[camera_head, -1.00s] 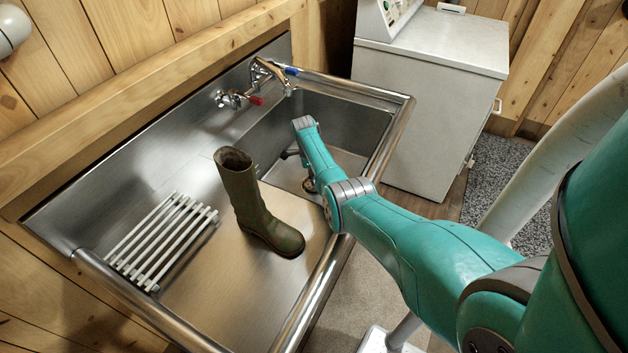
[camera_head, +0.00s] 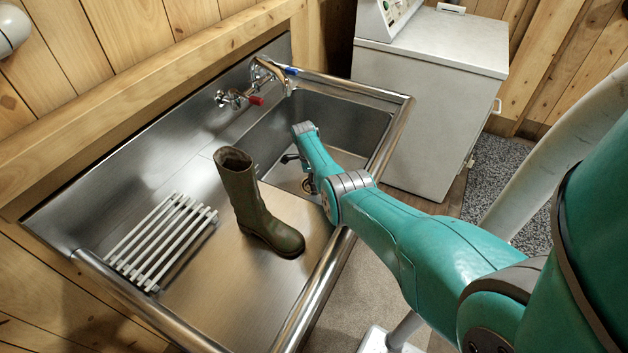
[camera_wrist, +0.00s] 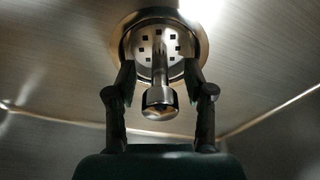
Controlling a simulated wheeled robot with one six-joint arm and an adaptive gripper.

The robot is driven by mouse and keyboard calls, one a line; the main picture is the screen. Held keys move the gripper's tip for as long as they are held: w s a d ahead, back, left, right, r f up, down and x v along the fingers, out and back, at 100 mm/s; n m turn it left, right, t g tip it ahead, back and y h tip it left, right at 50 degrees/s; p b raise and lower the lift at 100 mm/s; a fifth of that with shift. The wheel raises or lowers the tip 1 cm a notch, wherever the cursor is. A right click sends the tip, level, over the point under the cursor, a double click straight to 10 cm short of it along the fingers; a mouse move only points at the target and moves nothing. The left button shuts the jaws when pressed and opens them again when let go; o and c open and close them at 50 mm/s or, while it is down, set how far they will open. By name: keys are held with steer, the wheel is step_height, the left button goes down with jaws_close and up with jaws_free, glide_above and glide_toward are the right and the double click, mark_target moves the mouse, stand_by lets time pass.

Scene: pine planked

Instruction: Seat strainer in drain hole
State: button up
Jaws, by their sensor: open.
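The strainer (camera_wrist: 145,48) is a shiny metal disc with small square holes and a central post ending in a knob (camera_wrist: 160,97). In the wrist view it lies within the round rim of the drain hole (camera_wrist: 118,50); whether it sits fully flush I cannot tell. My gripper (camera_wrist: 158,80) is open, with one dark finger on each side of the post and visible gaps between. In the head view the drain area (camera_head: 307,185) shows on the basin floor, small and partly hidden by my arm. My gripper (camera_head: 290,159) is mostly hidden there behind my wrist.
The steel sink basin (camera_head: 345,115) has walls around my gripper. A tap (camera_head: 265,75) stands at its back edge. A green-brown boot (camera_head: 250,200) stands on the drainboard left of the basin, near a white slatted rack (camera_head: 160,240). A raised metal rail runs along the front.

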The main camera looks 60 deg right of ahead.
steer(key=shift+r, duration=0.1)
step_height(320, 180, up, 12)
steer(key=w, duration=0.1)
steer(key=shift+w+a, duration=0.3)
steer(key=shift+a, duration=0.15)
stand_by(0.5)
